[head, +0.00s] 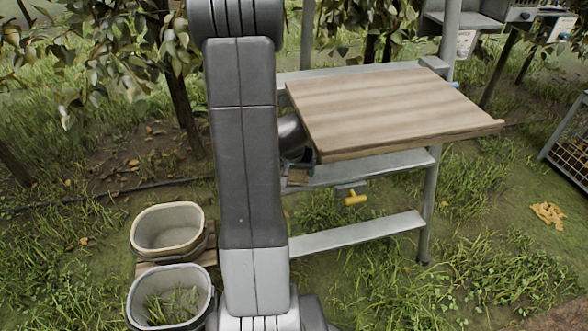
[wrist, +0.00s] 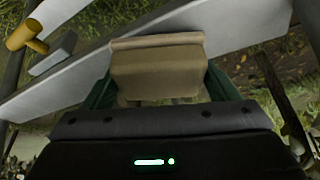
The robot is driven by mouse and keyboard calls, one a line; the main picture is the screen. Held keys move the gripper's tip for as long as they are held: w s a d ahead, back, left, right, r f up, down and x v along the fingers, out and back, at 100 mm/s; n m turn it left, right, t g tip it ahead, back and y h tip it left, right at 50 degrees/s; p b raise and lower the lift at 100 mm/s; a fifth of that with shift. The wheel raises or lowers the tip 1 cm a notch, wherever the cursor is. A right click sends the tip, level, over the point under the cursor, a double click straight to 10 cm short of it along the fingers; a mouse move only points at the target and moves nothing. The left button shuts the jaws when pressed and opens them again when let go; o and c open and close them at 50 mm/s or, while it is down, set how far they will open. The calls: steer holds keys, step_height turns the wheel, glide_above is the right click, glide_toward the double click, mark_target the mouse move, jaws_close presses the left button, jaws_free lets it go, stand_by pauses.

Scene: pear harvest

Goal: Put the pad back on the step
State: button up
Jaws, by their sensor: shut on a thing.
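The tan pad (wrist: 157,68) is between the green fingers of my gripper (wrist: 160,84), which is shut on it. In the wrist view the pad overlaps the grey metal step (wrist: 245,18); whether it touches the step I cannot tell. In the head view this step (head: 375,168) runs below the wooden board, and a small brown bit of the pad (head: 298,176) shows at its left end. My arm and the board hide most of the gripper there.
The wooden board (head: 390,110) overhangs the step. A yellow-handled thing (head: 356,199) hangs under the step and shows in the wrist view (wrist: 25,35). A lower step (head: 358,236) is bare. Two buckets (head: 168,229) (head: 170,296) stand at left. A crate (head: 572,140) is far right.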

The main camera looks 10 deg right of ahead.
steer(key=shift+f, duration=0.35)
steer(key=shift+f, duration=0.15)
steer(key=o, duration=0.9)
steer(key=p+v, duration=0.1)
steer(key=v, duration=0.2)
steer(key=shift+w+r, duration=0.1)
steer(key=shift+r, duration=0.15)
steer(key=s+a+b, duration=0.1)
steer(key=s, duration=0.2)
steer(key=s+a+b, duration=0.1)
steer(key=s+a, duration=0.1)
steer(key=s, duration=0.2)
steer(key=s+a+b, duration=0.1)
steer(key=s, duration=0.3)
steer(key=shift+s+a+f, duration=0.1)
steer(key=shift+s+a, duration=0.1)
steer(key=shift+s, duration=0.05)
